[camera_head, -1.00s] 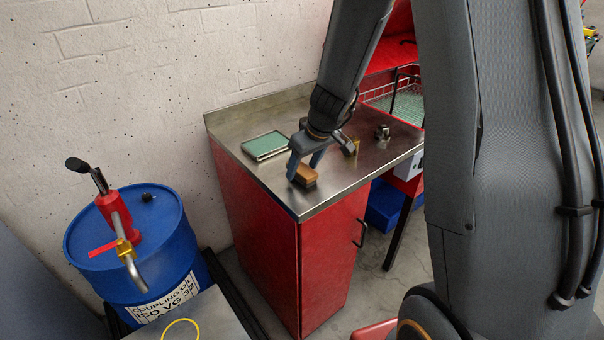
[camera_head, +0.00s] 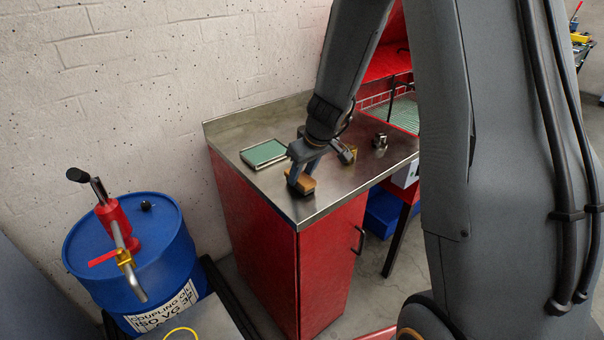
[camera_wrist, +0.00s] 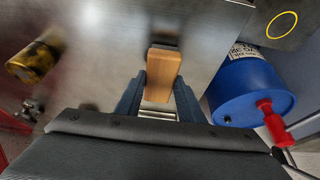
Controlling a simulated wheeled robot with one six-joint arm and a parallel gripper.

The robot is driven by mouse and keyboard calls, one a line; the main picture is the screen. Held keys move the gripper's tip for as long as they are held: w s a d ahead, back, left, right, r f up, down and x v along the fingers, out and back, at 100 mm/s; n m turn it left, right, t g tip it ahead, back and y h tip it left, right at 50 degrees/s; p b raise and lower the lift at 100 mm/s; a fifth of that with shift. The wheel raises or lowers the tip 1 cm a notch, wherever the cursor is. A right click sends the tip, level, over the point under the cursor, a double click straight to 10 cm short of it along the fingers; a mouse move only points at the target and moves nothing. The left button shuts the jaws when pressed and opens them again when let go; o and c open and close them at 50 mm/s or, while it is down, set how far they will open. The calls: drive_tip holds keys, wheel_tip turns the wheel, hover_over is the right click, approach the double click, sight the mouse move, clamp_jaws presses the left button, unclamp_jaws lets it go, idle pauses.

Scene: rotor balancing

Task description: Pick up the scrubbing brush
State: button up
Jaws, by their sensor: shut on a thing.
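The scrubbing brush (camera_head: 304,184) has a tan wooden block with a dark underside. It is at the front left part of the steel counter (camera_head: 345,188). My gripper (camera_head: 302,177) points down with its blue fingers on either side of the block and is shut on it. In the wrist view, the wooden block of the brush (camera_wrist: 163,72) sits between the two blue fingers (camera_wrist: 158,98). Whether the brush touches the counter or is slightly above it I cannot tell.
A green-topped flat box (camera_head: 264,153) lies behind the brush. A red cabinet with a wire basket is at the back right. A blue oil drum (camera_head: 110,265) stands left of the counter.

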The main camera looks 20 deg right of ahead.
sight(301, 176)
drive_tip(key=shift+r, duration=0.5)
wheel_tip(301, 176, up, 3)
drive_tip(key=shift+f, duration=0.15)
drive_tip(key=s+d+b, duration=0.3)
drive_tip(key=s, duration=0.5)
drive_tip(key=s+d+b, duration=0.4)
drive_tip(key=s, duration=0.4)
drive_tip(key=shift+s, duration=0.35)
drive_tip(key=o, duration=0.5)
drive_tip(key=c, duration=0.3)
